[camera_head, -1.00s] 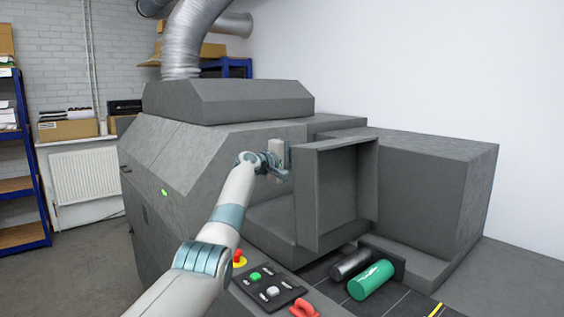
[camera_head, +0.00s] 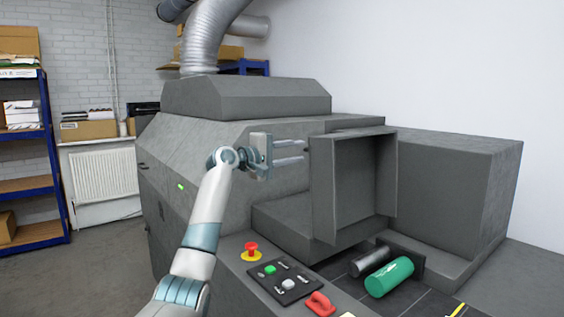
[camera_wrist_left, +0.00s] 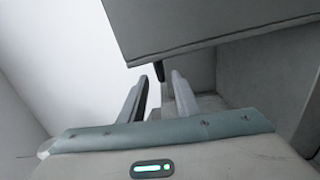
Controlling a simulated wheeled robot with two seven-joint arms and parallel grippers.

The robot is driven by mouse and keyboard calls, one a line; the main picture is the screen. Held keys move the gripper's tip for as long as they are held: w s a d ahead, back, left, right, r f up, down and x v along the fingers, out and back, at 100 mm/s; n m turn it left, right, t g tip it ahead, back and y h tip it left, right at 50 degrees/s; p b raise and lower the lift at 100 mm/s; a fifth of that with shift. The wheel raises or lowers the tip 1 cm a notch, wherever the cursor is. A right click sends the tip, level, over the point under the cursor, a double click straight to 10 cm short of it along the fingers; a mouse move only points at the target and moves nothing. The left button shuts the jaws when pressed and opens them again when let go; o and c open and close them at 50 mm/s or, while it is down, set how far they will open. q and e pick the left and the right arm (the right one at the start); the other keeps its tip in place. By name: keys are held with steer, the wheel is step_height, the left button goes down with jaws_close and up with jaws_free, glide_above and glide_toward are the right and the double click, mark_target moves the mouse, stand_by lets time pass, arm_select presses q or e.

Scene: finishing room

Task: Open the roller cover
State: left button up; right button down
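The roller cover (camera_head: 345,190) is a grey, box-like panel on the front of the grey machine. It stands swung out, with the recess to its left exposed. My left gripper (camera_head: 303,152) is open and empty, just left of the cover's upper left edge, its two fingers pointing toward it. In the left wrist view the fingers (camera_wrist_left: 158,92) are apart with nothing between them. A grey panel, seemingly the cover (camera_wrist_left: 210,25), hangs above them, with a small dark peg (camera_wrist_left: 159,72) at its lower edge. My right gripper is not in view.

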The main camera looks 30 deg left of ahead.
arm_select(q)
steer(key=shift+b+v, duration=0.6)
steer(key=shift+v, duration=1.8)
steer(key=shift+a+f, duration=0.1)
